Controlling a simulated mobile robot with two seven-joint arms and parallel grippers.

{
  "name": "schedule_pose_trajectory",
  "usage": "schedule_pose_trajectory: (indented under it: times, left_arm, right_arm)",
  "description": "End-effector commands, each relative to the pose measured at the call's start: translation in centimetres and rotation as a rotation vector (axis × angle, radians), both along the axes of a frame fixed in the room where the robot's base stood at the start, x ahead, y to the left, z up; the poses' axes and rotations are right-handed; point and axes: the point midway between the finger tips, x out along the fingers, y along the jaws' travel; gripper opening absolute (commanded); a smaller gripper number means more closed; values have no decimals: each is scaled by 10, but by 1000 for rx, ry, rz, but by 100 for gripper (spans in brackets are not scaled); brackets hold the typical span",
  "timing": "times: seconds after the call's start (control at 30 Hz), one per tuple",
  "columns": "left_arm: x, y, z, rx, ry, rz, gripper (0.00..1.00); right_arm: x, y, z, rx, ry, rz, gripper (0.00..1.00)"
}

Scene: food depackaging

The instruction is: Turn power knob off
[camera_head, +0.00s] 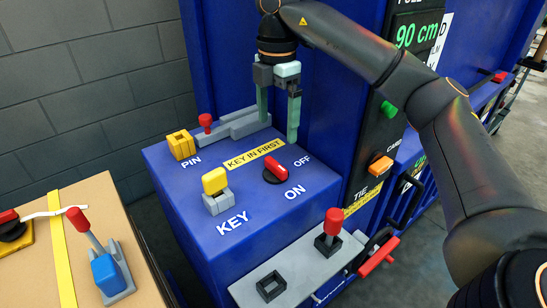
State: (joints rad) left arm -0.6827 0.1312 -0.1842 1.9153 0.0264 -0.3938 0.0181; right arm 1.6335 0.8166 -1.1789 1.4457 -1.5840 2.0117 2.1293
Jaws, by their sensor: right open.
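The power knob (275,168) is a red handle on a round black base, on top of the blue console (180,215). White "OFF" and "ON" labels sit to its right, "OFF" farther back and "ON" nearer. I cannot tell for sure which setting it points to. My right gripper (278,131) points down above and behind the knob, its two greenish fingers apart with nothing between them. It is clear of the knob. My left gripper is out of view.
A yellow key block (215,182) stands left of the knob, with a yellow pin block (182,145) behind it. A red-topped lever (331,228) rises from the grey front plate (262,274). A cardboard box (140,288) with a lever switch (108,272) is at left.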

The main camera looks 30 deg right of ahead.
Motion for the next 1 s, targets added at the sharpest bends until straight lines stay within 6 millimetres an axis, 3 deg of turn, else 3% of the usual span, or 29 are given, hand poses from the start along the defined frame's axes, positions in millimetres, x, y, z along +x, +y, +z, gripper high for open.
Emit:
schedule_pose_trajectory:
  times: [0.03,0.27,0.5,0.7,0.97,1.0]
  left_arm:
    - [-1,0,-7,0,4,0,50]
    - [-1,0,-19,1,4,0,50]
    - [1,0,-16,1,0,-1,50]
    - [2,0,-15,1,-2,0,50]
    - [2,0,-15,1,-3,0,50]
    - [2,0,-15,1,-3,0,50]
  right_arm:
    - [0,0,-14,2,5,1,100]
    - [-1,1,-55,3,4,3,100]
    - [0,0,-89,1,2,2,100]
    - [0,0,-100,2,0,2,100]
    - [0,1,-101,2,-1,2,100]
    - [0,1,-101,2,-1,3,96]
